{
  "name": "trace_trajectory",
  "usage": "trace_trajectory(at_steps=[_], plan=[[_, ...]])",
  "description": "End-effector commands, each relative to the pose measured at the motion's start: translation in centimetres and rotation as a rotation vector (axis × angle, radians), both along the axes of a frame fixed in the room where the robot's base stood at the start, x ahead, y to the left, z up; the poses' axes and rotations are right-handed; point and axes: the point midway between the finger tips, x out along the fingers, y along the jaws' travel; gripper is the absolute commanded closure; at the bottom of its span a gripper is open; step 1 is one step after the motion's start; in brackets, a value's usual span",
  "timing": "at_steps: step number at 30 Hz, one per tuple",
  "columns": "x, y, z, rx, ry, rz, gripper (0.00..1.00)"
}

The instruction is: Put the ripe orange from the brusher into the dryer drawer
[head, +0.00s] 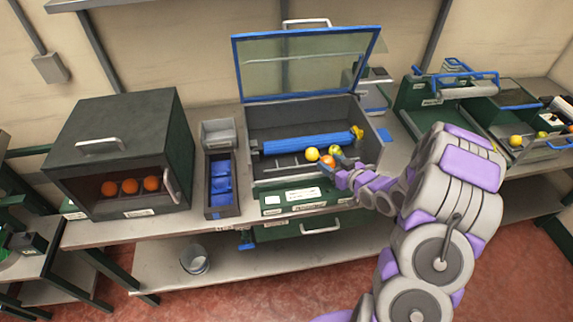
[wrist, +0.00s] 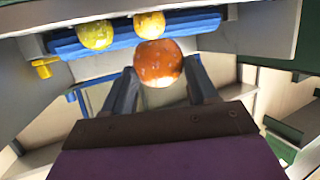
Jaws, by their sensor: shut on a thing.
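The ripe orange (head: 327,161) is between the fingers of my gripper (head: 342,173), at the front right of the brusher (head: 370,142). The brusher is a grey box with a blue roller (head: 305,144) and its clear lid (head: 305,65) raised. In the wrist view the orange (wrist: 160,62) sits between the two dark fingertips. Two yellow fruits, one at left (head: 312,154) and one at right (head: 335,149), lie by the roller just behind it. A dark green cabinet (head: 120,130) at left holds three oranges behind its front opening. I cannot tell for sure which part is the dryer drawer.
A narrow tray with blue pieces (head: 221,185) stands between the cabinet and the brusher. A green drawer front with a handle (head: 300,226) is below the brusher. Green machines with more fruit (head: 515,140) stand at right. A bowl (head: 195,260) is on the lower shelf.

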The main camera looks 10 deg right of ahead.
Motion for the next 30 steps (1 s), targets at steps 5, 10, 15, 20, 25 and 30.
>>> trace_trajectory(at_steps=[5,10,15,20,25,30], plan=[[-0.3,-0.3,-0.2,-0.001,-0.003,0.011,0.74],[-0.3,-0.3,-0.2,0.0,-0.002,0.01,0.74],[0.3,0.4,-0.3,0.001,-0.004,0.012,0.74],[2.0,2.8,-0.7,0.001,-0.002,0.014,0.74],[4.1,5.6,-0.9,-0.001,-0.006,0.014,0.74],[6.0,8.4,-1.3,0.001,-0.004,0.015,0.74]])
